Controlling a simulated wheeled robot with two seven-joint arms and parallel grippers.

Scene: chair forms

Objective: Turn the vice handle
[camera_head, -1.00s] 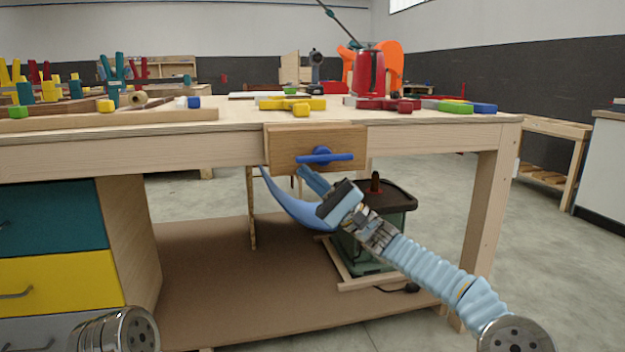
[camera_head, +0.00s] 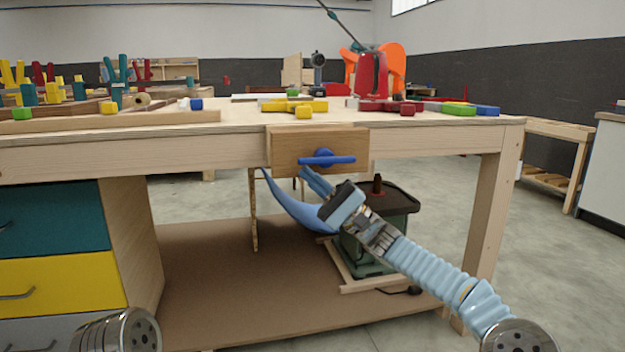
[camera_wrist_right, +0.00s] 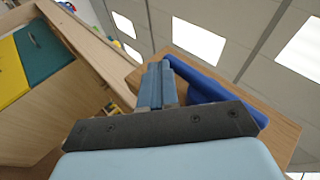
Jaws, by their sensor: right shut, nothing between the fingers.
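The blue vice handle (camera_head: 340,160) lies nearly level across the front of the wooden vice jaw (camera_head: 283,150) on the bench front. My right gripper (camera_head: 305,171) is shut and empty, its blue fingers pointing up just below the handle's left end in the head view. In the right wrist view, the shut fingers (camera_wrist_right: 157,85) stand just left of the handle (camera_wrist_right: 203,84), with the wooden jaw behind. Whether they touch the handle is unclear. My left gripper is out of view.
The workbench top (camera_head: 240,114) carries yellow, red and green clamps and a red can (camera_head: 372,75). Under it, a blue curved object (camera_head: 290,205) and a green machine (camera_head: 370,245) stand close to my right arm. Drawers (camera_head: 60,280) fill the lower left.

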